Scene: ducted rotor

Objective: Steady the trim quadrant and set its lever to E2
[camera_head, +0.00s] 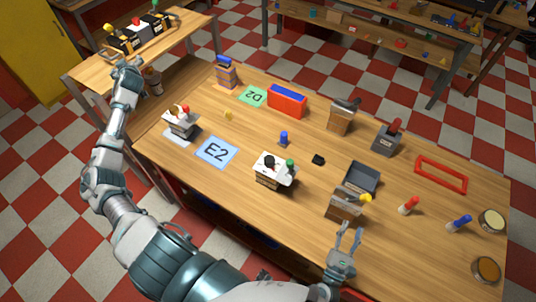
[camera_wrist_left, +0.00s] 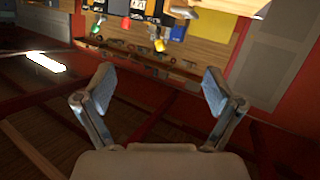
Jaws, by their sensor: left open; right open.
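Several lever units stand on the wooden table; I cannot tell which is the trim quadrant. One white unit with a red knob (camera_head: 180,121) stands at the left, next to the blue E2 card (camera_head: 216,151). Another white unit with a black and a green knob (camera_head: 272,172) stands near the front middle. A wooden unit with a yellow knob (camera_head: 345,205) stands to its right. My right gripper (camera_head: 348,232) is open and empty, at the front edge below that wooden unit. My left gripper (camera_wrist_left: 157,88) is open and empty, away from these units, by the side table.
A green D2 card (camera_head: 252,96), a red-and-blue box (camera_head: 287,100), a grey unit with a red knob (camera_head: 388,138), a dark tray (camera_head: 362,178) and a red frame (camera_head: 441,174) lie on the table. The side table (camera_head: 185,45) holds black boxes.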

